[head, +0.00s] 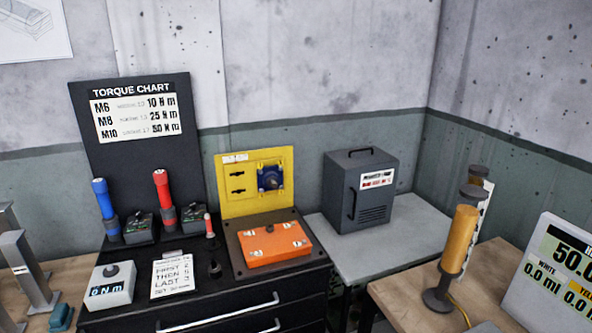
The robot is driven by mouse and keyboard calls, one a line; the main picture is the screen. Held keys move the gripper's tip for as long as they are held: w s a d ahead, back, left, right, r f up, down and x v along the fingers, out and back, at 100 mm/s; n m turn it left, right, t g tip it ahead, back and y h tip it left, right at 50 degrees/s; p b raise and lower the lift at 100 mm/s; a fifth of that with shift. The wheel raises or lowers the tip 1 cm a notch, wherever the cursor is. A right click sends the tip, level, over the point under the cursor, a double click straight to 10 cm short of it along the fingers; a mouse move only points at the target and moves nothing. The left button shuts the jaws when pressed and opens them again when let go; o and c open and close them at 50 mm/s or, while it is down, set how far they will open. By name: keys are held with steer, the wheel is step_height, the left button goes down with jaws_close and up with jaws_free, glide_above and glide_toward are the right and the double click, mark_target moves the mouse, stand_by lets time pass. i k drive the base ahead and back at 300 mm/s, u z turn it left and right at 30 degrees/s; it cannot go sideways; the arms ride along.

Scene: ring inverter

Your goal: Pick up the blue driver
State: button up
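The blue driver (102,198) stands upright, leaning slightly, at the left of the black cabinet top, in front of the torque chart board (131,150). Its blue handle is uppermost and its dark lower end is beside a small dark unit (138,228). A red driver (162,190) stands to its right in the same way, next to a second dark unit (194,218). My gripper is not in view, and nothing is seen touching the blue driver.
In front are a white dial box (110,285), a note card (172,275) and a small red-tipped tool (209,226). To the right are an orange box (273,244) and a yellow panel (237,205). Grey metal pieces (28,265) stand at the far left.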

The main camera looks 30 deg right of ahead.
mark_target(100, 187)
steer(key=u, duration=0.05)
steer(key=k, duration=0.15)
steer(key=z, duration=1.7)
steer(key=k, duration=0.55)
steer(key=u, duration=0.5)
steer(key=k, duration=0.8)
steer(key=u, duration=0.8)
steer(key=i, duration=1.45)
steer(key=z, duration=0.2)
